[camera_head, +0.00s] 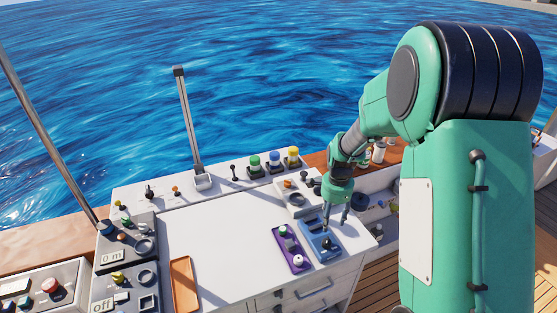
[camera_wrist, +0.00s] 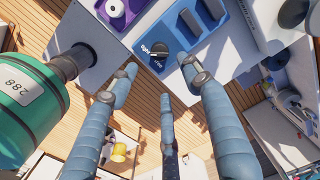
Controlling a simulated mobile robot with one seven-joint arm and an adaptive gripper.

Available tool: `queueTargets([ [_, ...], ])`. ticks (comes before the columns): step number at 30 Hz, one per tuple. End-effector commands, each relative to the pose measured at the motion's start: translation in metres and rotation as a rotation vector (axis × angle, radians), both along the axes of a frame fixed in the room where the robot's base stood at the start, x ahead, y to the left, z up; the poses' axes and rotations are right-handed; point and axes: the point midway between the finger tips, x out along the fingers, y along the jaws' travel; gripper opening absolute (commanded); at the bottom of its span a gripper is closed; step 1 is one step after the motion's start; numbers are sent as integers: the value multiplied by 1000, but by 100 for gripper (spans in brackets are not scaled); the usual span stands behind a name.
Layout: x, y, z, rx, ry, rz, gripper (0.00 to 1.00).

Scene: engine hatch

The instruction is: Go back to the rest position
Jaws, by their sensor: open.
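My gripper (camera_head: 336,214) is above the right part of the white worktop (camera_head: 225,245), by the blue panel (camera_head: 318,243). In the wrist view my gripper (camera_wrist: 160,76) has its fingers spread with nothing between them. The fingertips look close to the knob, but I cannot tell the exact gap. My upper arm covers the right side of the head view.
A purple panel (camera_head: 290,249) lies left of the blue one. Control boxes (camera_head: 123,255) and an orange tray (camera_head: 184,285) stand left. The worktop's middle is clear.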

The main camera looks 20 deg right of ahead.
Motion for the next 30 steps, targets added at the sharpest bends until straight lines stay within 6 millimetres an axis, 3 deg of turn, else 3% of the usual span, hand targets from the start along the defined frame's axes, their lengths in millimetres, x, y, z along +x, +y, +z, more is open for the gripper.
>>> queueTargets([
  [6,0,2,3,-2,-4,10,48],
  [11,-1,12,20,-10,-21,66,48],
  [20,-14,59,88,-52,-96,327,48],
  [30,-59,124,163,-126,-192,699,48],
])
